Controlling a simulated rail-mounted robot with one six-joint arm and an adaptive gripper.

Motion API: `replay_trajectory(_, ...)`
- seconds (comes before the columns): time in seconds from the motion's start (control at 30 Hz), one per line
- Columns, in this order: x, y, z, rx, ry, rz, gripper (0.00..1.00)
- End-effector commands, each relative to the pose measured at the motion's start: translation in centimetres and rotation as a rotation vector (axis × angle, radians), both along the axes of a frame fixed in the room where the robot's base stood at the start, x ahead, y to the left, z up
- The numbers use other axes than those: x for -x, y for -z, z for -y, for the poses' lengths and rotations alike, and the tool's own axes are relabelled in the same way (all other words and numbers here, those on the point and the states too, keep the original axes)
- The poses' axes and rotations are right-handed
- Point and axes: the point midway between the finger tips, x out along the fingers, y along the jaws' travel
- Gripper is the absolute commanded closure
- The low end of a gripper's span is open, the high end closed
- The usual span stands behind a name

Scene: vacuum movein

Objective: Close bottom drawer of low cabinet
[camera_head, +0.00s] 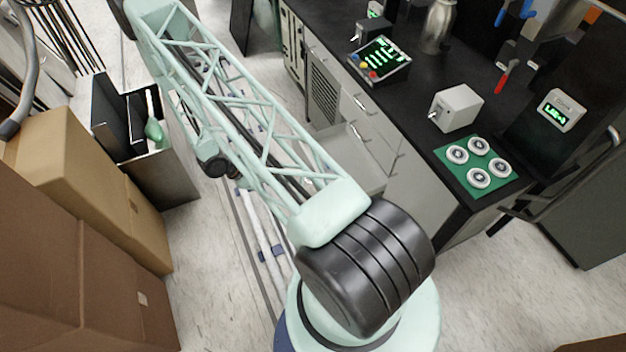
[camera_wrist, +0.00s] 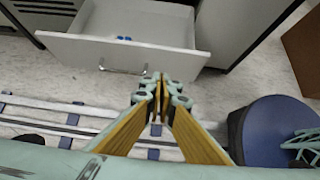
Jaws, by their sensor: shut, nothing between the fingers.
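The bottom drawer (camera_wrist: 120,52) of the low cabinet is pulled open in the wrist view, with a white front, a metal bar handle (camera_wrist: 122,70) and a small blue item (camera_wrist: 124,38) inside. In the head view the open drawer (camera_head: 355,160) shows low on the cabinet (camera_head: 372,142), partly hidden behind my arm. My gripper (camera_wrist: 160,80) is shut and empty. In the picture its fingertips are just below the drawer front, right of the handle. I cannot tell whether they touch it. The gripper is hidden in the head view.
The black countertop (camera_head: 410,110) holds a control panel (camera_head: 380,60), a grey box (camera_head: 456,107) and a green plate with round discs (camera_head: 478,165). Cardboard boxes (camera_head: 80,160) and an open bin (camera_head: 160,165) stand left. Floor rails (camera_wrist: 60,115) run below the gripper.

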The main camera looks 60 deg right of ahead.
Motion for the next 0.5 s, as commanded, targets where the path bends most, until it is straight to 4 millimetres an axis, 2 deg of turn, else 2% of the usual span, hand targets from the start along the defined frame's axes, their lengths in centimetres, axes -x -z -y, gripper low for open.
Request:
replay_trajectory(0.27, 0.05, 0.07, 0.09, 0.0, 0.0, 0.0, 1.0)
replay_trajectory(0.5, 0.54, 0.9, 0.79, 0.0, 0.002, -0.001, 1.0)
